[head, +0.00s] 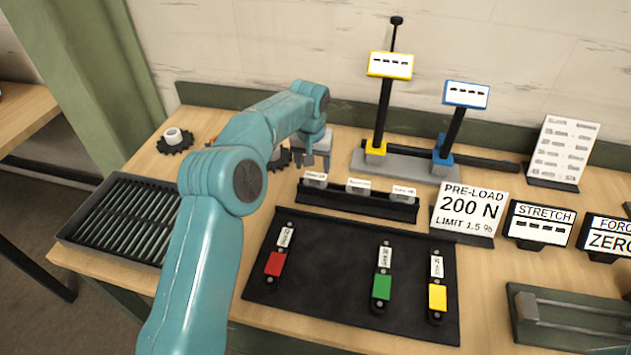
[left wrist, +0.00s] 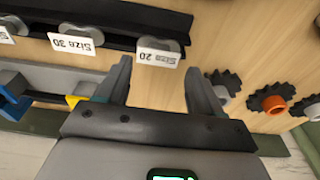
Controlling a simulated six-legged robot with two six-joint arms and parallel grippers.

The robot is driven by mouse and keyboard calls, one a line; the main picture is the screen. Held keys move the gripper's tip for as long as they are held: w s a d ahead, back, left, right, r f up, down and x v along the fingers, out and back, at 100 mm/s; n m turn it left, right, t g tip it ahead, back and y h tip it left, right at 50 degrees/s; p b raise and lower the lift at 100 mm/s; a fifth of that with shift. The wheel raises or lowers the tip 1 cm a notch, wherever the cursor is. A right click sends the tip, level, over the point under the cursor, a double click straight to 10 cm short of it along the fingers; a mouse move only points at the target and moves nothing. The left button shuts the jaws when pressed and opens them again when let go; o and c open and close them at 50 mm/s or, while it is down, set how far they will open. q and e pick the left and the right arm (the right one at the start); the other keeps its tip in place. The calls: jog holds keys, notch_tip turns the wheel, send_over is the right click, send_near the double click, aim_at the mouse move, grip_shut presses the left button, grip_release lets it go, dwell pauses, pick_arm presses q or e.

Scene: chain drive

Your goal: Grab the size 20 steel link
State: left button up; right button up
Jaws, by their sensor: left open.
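The size 20 steel link sits in the black rack (head: 372,208), behind its white "Size 20" label (left wrist: 157,51). In the left wrist view a grey rounded edge of the link (left wrist: 177,46) shows beside the label. In the head view the leftmost label (head: 315,178) of the rack is closest to my left gripper (head: 316,158). That gripper is open and empty, just behind the rack's left end. In the left wrist view its fingertips (left wrist: 158,66) stand on either side of the label's line, a little short of the link. My right gripper is out of view.
A size 30 link (left wrist: 87,36) and another link sit farther along the rack. Dark gears (left wrist: 270,102) lie beside my left gripper. Two posts on a grey base (head: 405,168) stand behind the rack. A black mat (head: 335,265) with coloured blocks lies in front.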

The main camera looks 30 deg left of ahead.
aim_at(315, 176)
pick_arm(q)
jog(key=shift+w+d+f, duration=0.1)
jog(key=shift+f, duration=0.5)
jog(key=f+p, duration=0.1)
jog(key=f, duration=0.1)
jog(key=w+f, duration=0.1)
jog(key=f, duration=0.2)
jog(key=shift+w+a+p, duration=0.1)
jog(key=shift+a+p, duration=0.1)
jog(key=shift+p, duration=0.15)
jog(key=shift+r, duration=0.1)
jog(key=c, duration=1.2)
